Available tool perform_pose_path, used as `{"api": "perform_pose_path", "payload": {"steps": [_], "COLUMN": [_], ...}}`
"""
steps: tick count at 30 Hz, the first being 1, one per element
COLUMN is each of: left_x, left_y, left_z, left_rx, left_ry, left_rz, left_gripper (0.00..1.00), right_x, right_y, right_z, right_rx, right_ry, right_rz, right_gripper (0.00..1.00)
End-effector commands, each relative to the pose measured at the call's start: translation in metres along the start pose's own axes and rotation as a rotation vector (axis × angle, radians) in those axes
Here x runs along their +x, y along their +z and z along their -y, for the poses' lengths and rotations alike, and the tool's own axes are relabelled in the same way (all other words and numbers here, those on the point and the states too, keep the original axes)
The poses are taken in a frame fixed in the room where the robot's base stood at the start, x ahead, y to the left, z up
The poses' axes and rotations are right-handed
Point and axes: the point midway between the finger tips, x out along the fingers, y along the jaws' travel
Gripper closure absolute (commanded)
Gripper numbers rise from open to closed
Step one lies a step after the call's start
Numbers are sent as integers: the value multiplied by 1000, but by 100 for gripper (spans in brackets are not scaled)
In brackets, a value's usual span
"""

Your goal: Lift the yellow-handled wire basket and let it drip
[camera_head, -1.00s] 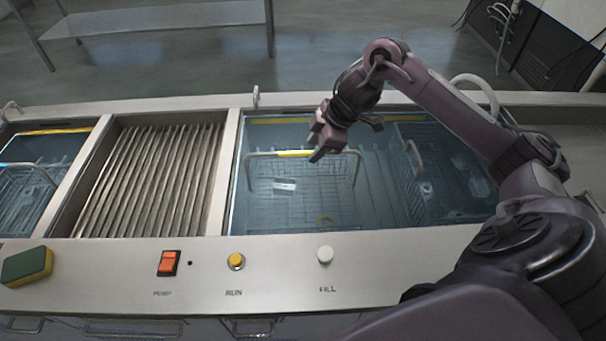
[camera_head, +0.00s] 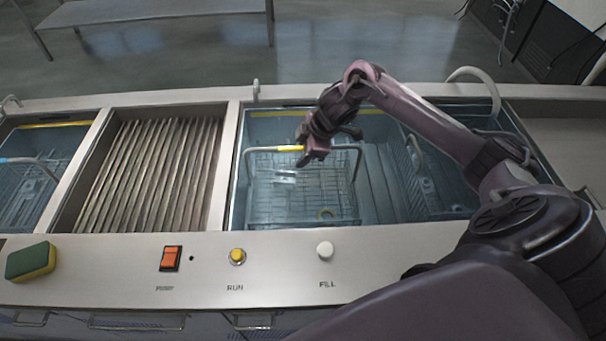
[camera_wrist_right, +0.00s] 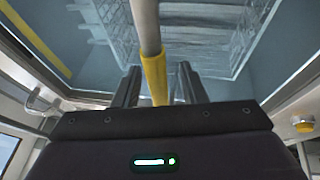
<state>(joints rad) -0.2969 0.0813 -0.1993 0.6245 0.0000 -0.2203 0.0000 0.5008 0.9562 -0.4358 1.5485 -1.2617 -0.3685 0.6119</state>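My right gripper (camera_head: 308,158) is at the right end of this grip. In the right wrist view the yellow grip (camera_wrist_right: 155,78) runs between the two fingers of my right gripper (camera_wrist_right: 158,80), with a gap visible on each side. The fingers are open. My left gripper is not in view.
A second wire basket (camera_head: 420,172) stands at the right of the same tank. A ribbed drain section (camera_head: 145,170) lies left, then another tank with a blue-handled basket (camera_head: 22,185). The front panel (camera_head: 400,255) carries a switch, buttons and a sponge (camera_head: 30,262).

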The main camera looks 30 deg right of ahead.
Motion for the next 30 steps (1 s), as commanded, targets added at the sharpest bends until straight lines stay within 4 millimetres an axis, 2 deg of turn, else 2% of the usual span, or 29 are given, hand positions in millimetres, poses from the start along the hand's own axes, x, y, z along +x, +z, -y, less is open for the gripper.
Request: {"api": "perform_pose_path", "payload": {"steps": [2,11,23,30], "left_x": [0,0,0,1], "left_y": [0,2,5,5], "left_z": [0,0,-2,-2], "left_rx": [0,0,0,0], "left_ry": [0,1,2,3], "left_rz": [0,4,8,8], "left_gripper": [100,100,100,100], "right_x": [0,0,-3,-19], "right_y": [0,0,-2,-9], "right_z": [0,0,-2,-7], "right_rx": [0,0,0,-2], "right_ry": [0,0,5,8], "right_rz": [0,0,-4,-5], "right_gripper": [62,100,100,100]}}
